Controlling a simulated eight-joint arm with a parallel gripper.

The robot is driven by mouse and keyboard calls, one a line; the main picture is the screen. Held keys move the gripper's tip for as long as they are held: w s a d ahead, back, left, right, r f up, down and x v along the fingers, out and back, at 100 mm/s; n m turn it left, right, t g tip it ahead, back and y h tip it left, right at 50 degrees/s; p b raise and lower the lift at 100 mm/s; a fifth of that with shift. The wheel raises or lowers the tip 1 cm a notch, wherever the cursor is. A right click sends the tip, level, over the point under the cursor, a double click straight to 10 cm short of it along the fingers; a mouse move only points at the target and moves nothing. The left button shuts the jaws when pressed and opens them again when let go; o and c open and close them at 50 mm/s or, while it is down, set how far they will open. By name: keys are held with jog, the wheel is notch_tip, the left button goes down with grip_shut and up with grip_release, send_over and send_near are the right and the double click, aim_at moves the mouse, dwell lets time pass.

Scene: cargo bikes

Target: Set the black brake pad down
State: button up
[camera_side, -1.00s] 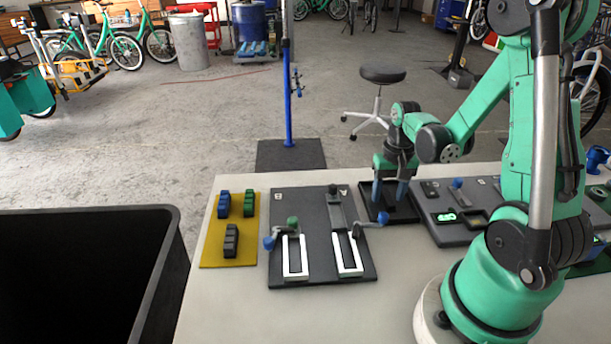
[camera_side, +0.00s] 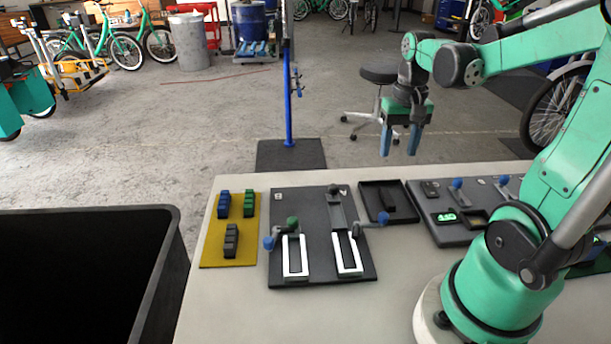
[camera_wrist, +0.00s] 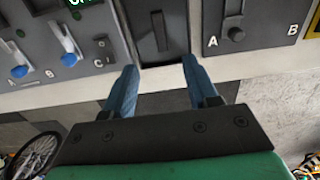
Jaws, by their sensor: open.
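The black brake pad (camera_side: 390,198) lies in the black tray (camera_side: 369,203) at the back edge of the table, right of the grey fixture plate. In the wrist view, the pad (camera_wrist: 159,31) is a dark strip inside the tray (camera_wrist: 177,50), between and beyond my fingertips. My gripper (camera_side: 400,153) is open and empty, with blue fingers pointing down, above and behind the tray and clear of it. In the wrist view, both fingers of my gripper (camera_wrist: 157,72) are apart with nothing between them.
A yellow mat (camera_side: 213,259) holds blue, green and grey blocks at the left. The grey fixture plate (camera_side: 325,272) has two white-framed slots and blue-knobbed levers. A panel (camera_side: 440,233) with a lit green display stands right of the tray. A black bin (camera_side: 160,275) is at far left.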

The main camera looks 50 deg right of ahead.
jog(key=w+a+r+n+t, duration=0.1)
jog(key=w+a+n+t, duration=0.1)
jog(key=a, duration=0.6)
jog(key=w+a+r+n+t, duration=0.1)
jog(key=w+a+n+t, duration=0.1)
jog(key=a+n+t, duration=0.3)
jog(key=a+n, duration=0.2)
jog(key=a, duration=0.1)
jog(key=shift+w+a, duration=0.15)
jog(key=shift+a, duration=0.25)
